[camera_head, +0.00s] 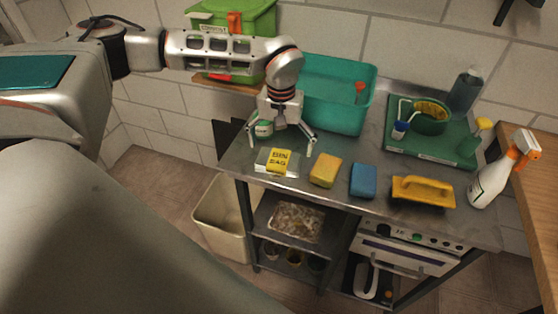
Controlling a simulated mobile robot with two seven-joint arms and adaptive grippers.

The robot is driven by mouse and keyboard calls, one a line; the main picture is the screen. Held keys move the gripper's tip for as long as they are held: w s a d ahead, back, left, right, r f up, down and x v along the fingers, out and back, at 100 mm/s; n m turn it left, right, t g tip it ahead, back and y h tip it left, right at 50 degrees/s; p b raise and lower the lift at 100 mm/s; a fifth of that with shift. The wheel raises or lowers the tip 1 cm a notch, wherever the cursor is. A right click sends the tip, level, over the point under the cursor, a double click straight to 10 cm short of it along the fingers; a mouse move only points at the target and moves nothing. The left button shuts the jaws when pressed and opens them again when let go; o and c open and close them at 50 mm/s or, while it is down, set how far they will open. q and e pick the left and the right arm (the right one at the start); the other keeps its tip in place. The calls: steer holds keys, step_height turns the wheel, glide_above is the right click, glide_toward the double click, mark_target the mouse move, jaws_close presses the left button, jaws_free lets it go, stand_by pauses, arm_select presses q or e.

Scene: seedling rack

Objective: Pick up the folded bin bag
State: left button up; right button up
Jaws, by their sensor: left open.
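The folded bin bag (266,162) is a flat pale packet with a yellow "BIN BAG" label. It lies near the left front corner of the metal worktop (345,187). My left gripper (282,146) is open, fingers pointing down, above and just behind the bag. Its two fingers are spread wide, one to each side, and hold nothing. I cannot tell the exact height of the fingertips over the worktop. My right gripper is not in view.
A yellow sponge (326,170), a blue sponge (363,180) and a yellow-handled tool (423,192) lie to the right. A teal basin (343,95) is at the back. A cream bin (221,222) stands below left.

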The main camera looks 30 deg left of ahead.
arm_select(q)
steer(key=shift+f, duration=0.9)
steer(key=shift+c, duration=0.4)
steer(key=c, duration=0.8)
steer(key=shift+c, duration=0.2)
